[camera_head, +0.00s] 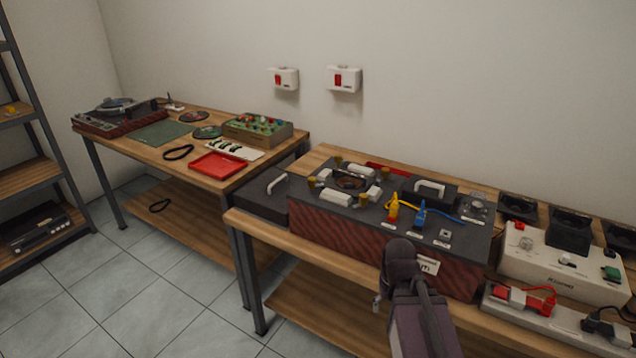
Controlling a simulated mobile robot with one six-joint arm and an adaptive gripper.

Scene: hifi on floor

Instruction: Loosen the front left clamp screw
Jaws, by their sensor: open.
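Several brass-coloured screws stand around a recessed area on top of a large dark unit (460,245) with a reddish patterned front. The front left clamp screw (312,183) appears to be the one at the unit's left edge. The others are the front right screw (362,200), the back left screw (338,160) and the back right screw (386,172). White blocks (335,197) and a dark ring-like part (350,182) sit between them. My arm rises at the bottom, right of centre, in front of the unit. I cannot make out my gripper or its fingertips.
Yellow (393,207) and blue (420,214) plugs with cables stand on the unit. A white box (560,270) and power strip (550,315) are at right. A second bench (150,150) holds a turntable (118,115) and red tray (218,165). Tiled floor is clear at lower left.

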